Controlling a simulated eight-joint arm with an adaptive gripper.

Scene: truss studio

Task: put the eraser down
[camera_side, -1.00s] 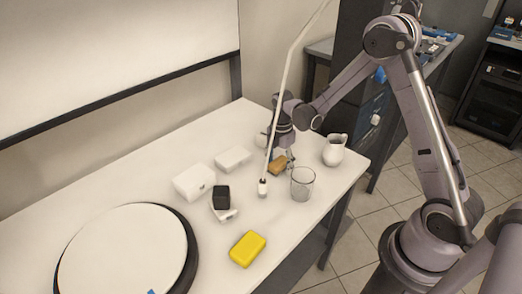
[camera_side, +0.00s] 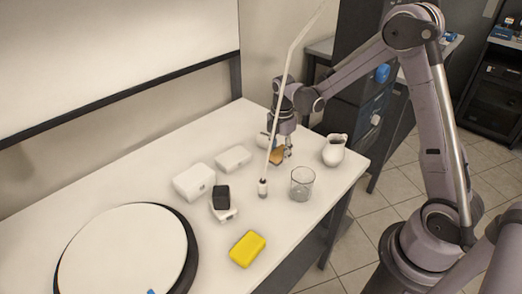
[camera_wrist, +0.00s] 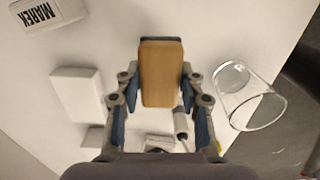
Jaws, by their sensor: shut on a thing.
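The eraser is a tan wooden block with a thin dark edge, and it is between my gripper's fingers in the wrist view (camera_wrist: 161,72). My gripper (camera_side: 284,152) is shut on the eraser (camera_side: 276,156), which looks tilted in the side view. The fingers hide part of the eraser there. It is over or close to the far right part of the white table (camera_side: 140,178); I cannot tell the gap beneath it.
A clear glass (camera_side: 302,184) and a white pitcher (camera_side: 334,150) stand close by on the right. A thin pole (camera_side: 274,130) rises in front. White boxes (camera_side: 194,182), a black block (camera_side: 221,196), a yellow block (camera_side: 247,248) and a round disc (camera_side: 125,250) lie further left.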

